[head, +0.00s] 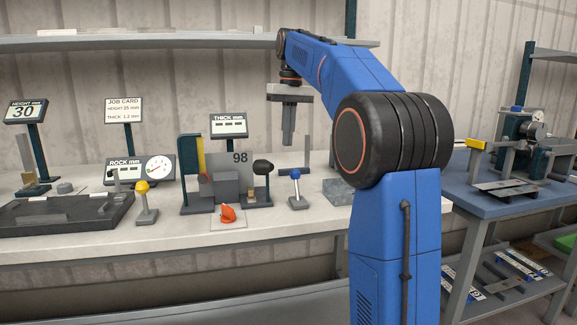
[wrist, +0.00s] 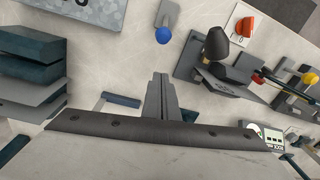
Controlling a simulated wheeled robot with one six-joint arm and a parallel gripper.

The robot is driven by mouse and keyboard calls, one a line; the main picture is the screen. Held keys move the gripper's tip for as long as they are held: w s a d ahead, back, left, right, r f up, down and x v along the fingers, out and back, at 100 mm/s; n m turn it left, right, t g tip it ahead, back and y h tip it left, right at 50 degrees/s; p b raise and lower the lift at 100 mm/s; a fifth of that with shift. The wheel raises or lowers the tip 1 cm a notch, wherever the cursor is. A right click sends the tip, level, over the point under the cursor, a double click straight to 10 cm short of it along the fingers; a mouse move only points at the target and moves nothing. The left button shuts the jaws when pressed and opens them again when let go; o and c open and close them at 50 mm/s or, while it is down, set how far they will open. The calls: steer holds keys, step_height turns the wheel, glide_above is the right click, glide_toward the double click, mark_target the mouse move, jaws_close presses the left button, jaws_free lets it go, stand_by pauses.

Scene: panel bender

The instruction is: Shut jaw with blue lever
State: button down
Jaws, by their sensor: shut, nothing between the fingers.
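The blue lever shows in the head view as a blue knob (head: 296,174) on a short stem, standing upright from a grey base plate (head: 298,204) on the light bench. In the wrist view the blue knob (wrist: 163,35) is seen from above, beyond my fingertips. My gripper (head: 287,143) points down above and behind the lever, apart from it, with its fingers together and empty. The fingers also show in the wrist view (wrist: 161,76). A grey block fixture (head: 227,184) stands left of the lever. I cannot tell which part is the jaw.
An orange knob (head: 228,213) and a black knob (head: 263,167) are left of the blue lever. A yellow-topped lever (head: 142,187) is farther left. A grey block (head: 338,191) lies to the right. A blue table (head: 500,203) with a machine stands at right.

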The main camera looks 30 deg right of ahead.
mark_target(296, 184)
steer(key=shift+w+d+r, duration=0.1)
steer(key=shift+w+d, duration=0.1)
steer(key=shift+w, duration=0.1)
steer(key=f, duration=0.9)
steer(key=shift+a+f, duration=0.25)
steer(key=shift+a, duration=0.1)
steer(key=shift+s+f, duration=0.15)
steer(key=shift+s, duration=0.15)
steer(key=shift+s+a+r, duration=0.1)
steer(key=shift+s+r, duration=0.2)
steer(key=shift+s, duration=0.45)
steer(key=shift+s+a+r, duration=0.1)
steer(key=shift+s+r, duration=0.15)
steer(key=shift+s, duration=0.5)
steer(key=shift+s, duration=0.1)
